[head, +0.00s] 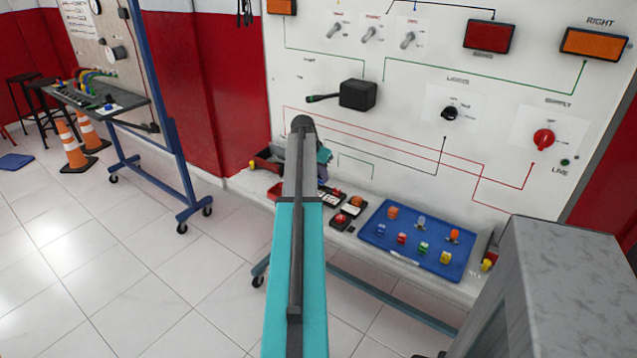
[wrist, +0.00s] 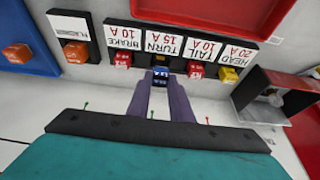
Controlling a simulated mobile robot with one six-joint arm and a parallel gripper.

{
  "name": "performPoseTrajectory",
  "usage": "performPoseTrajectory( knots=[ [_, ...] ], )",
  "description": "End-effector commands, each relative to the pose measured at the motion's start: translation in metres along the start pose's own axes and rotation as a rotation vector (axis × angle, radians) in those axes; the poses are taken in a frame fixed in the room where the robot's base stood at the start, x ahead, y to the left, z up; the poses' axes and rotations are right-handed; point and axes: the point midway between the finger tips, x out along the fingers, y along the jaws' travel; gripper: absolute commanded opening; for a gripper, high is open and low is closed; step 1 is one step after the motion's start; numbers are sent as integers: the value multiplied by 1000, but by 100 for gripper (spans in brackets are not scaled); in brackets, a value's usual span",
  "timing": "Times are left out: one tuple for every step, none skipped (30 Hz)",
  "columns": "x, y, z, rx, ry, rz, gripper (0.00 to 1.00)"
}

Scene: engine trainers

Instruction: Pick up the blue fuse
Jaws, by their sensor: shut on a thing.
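The blue fuse (wrist: 161,72) shows in the wrist view at the tips of my gripper (wrist: 160,82), just in front of the upside-down "TURN 15 A" label. The two dark fingers are closed against its sides. I cannot tell whether it still sits in its socket. Red fuses stand on either side of it, under "BRAKE 10 A" (wrist: 122,61) and "TAIL 10 A" (wrist: 196,68). A yellow fuse (wrist: 229,74) is under "HEAD 20 A". In the head view, my arm hides the fingers and this fuse.
A blue tray (head: 372,239) with several coloured parts lies on the bench to the right. An orange flasher (wrist: 76,52) is beside the fuse row. An open dark box (wrist: 262,100) stands close right of the fingers. The upright white panel (head: 420,110) rises behind the bench.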

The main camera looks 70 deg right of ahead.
Motion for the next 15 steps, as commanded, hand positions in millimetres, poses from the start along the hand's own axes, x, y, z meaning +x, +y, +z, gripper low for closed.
performPoseTrajectory(
  knots=[
    [-4, 0, -2, 0, 1, -1, 0],
    [-5, 2, 1, 0, 0, 0, 0],
    [-6, 6, 4, 0, 0, 0, 0],
    [-7, 8, 6, 0, 0, 0, 0],
    [-8, 10, 7, 0, 0, 0, 0],
    [-9, 12, 10, 0, 0, 0, 0],
    [-10, 15, 12, 0, 1, 0, 0],
    [-12, 17, 14, 0, 1, -1, 0],
    [-13, 20, 17, 0, 1, -1, 0],
    [-14, 23, 19, 0, 1, -1, 0],
    [-16, 26, 21, 1, 1, -1, 0],
    [-18, 29, 24, 1, 1, 0, 0],
    [-19, 32, 27, 1, 0, 0, 0],
    [-20, 35, 30, 1, 0, 0, 0],
    [-22, 39, 33, 1, 0, 0, 0]
  ],
)
